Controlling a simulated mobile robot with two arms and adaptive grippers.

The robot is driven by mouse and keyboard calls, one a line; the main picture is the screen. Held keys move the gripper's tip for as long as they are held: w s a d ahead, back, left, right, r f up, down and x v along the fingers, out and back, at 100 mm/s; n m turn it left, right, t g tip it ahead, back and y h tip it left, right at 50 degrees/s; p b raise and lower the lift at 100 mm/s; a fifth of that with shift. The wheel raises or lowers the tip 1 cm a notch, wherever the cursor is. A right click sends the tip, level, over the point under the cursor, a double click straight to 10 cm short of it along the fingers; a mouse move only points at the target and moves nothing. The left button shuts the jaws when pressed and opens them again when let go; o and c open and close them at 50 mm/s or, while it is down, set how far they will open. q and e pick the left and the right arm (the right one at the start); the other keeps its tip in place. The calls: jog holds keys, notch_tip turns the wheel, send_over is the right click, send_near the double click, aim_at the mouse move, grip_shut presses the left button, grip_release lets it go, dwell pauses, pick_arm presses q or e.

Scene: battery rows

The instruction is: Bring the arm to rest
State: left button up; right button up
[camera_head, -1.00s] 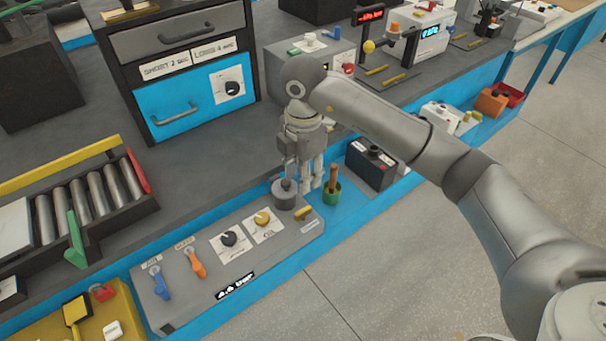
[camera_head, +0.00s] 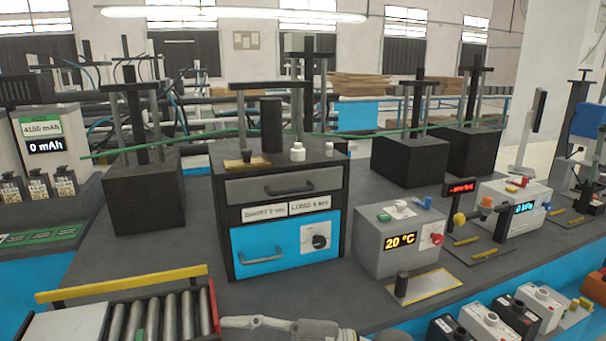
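A pale grey part of my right arm (camera_head: 300,326) shows at the bottom edge, just right of the roller rack. What looks like its gripper end (camera_head: 242,322) points left, low in the picture. The fingers are too small and cut off to tell whether they are open or shut. I see nothing clearly held there. The rest of this arm is below the picture. My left gripper is not in view.
The roller rack (camera_head: 212,295) stands close left of the arm. Behind is a dark cabinet (camera_head: 232,232) with a grey and a blue drawer. A grey box (camera_head: 385,262) reading 20 °C stands to the right, with a black peg (camera_head: 401,284) before it. Several small boxes line the lower right.

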jog(key=w+d+r+m+t+h, duration=0.2)
jog(key=w+d+m+t+h, duration=0.15)
jog(key=d+m+t, duration=0.45)
jog(key=w+d+r+m+t+h, duration=0.25)
jog(key=w+d+m+t, duration=0.2)
jog(key=m+t, duration=0.55)
jog(key=s+d+f+m+g+h, duration=0.2)
jog(key=d+f+m+h, duration=0.2)
jog(key=d+f+h, duration=0.5)
jog(key=s+d+f+m+g+h, duration=0.2)
jog(key=d+f+m+g+h, duration=0.3)
jog(key=f, duration=0.6)
jog(key=s+d+f+n+g+y, duration=0.15)
jog(key=s+f+g, duration=0.25)
jog(key=s+f, duration=0.45)
jog(key=s+d+f+n+g, duration=0.15)
jog(key=s+f+g, duration=0.35)
jog(key=s, duration=0.7)
jog(key=s+f, duration=0.3)
jog(key=f, duration=2.6)
jog(key=s+d+f+g, duration=0.2)
jog(key=s+d+f, duration=0.1)
jog(key=s+f, duration=1.1)
jog(key=shift+s+f, duration=0.15)
jog(key=shift+s, duration=0.9)
